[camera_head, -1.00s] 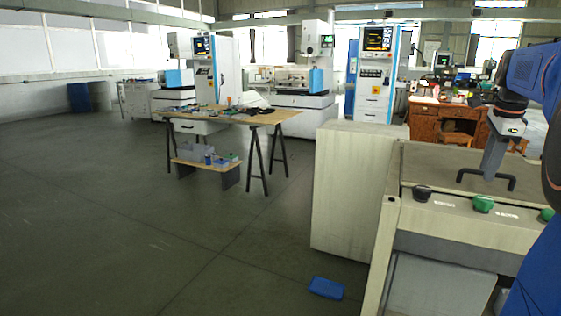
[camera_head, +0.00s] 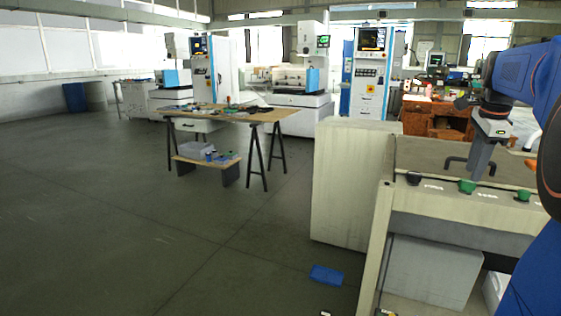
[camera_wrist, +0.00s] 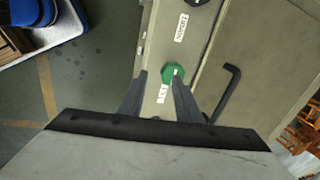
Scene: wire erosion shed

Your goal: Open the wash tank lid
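The wash tank (camera_head: 460,205) is the pale cabinet at the right of the head view. Its lid (camera_head: 420,154) looks flat and closed, with a black bar handle (camera_head: 453,160) on top. A black knob (camera_head: 413,178) and green knobs (camera_head: 467,186) sit along the front strip. The handle (camera_wrist: 226,92) lies just right of the right finger, outside the gap. Contact cannot be told.
A pale box-shaped cabinet (camera_head: 350,190) stands left of the tank. A blue item (camera_head: 326,275) lies on the floor before it. A trestle table (camera_head: 225,114) with tools stands farther back. The floor at left is clear.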

